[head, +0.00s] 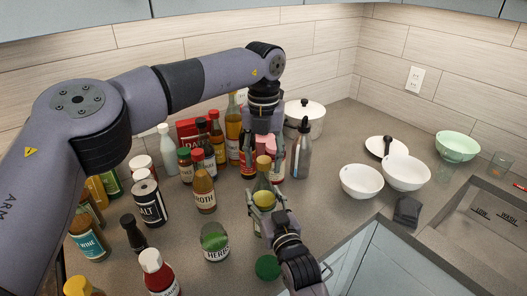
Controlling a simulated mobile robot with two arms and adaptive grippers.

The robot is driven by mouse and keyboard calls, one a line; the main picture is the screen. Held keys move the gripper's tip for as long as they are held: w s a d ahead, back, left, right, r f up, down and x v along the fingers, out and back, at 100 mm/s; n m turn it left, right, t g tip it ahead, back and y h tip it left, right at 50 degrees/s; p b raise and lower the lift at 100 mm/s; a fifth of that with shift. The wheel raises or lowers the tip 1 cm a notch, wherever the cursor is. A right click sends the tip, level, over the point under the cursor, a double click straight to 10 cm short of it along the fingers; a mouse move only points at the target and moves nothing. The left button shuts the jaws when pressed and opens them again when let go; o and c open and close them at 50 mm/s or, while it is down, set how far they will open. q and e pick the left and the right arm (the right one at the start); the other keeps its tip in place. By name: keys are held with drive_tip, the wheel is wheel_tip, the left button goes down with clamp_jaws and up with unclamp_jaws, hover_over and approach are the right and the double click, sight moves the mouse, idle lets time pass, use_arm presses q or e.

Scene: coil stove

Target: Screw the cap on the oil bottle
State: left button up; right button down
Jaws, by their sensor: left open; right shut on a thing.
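The oil bottle (263,184), with an olive neck and yellow body, stands at the front middle of the counter. My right gripper (265,205) is shut on its body from the front right. My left gripper (264,150) points down, open, just above the bottle's neck. Pinkish-red parts show around its fingers; I cannot tell whether a cap is among them or on the bottle. A round green lid (267,267) lies on the counter left of my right wrist; I cannot tell which container it belongs to.
Several bottles and jars crowd the left, including a broth bottle (204,192), a salt can (149,204) and a herb jar (215,243). A grey bottle (302,150) and a white pot (305,116) stand behind. White bowls (362,181) are at right, near the sink.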

use_arm(q)
drive_tip(key=shift+c, duration=0.2)
clamp_jaws()
idle(0.3)
drive_tip(key=shift+m, duration=1.1)
drive_tip(key=shift+o, duration=0.8)
unclamp_jaws()
wheel_tip(320, 180, up, 12)
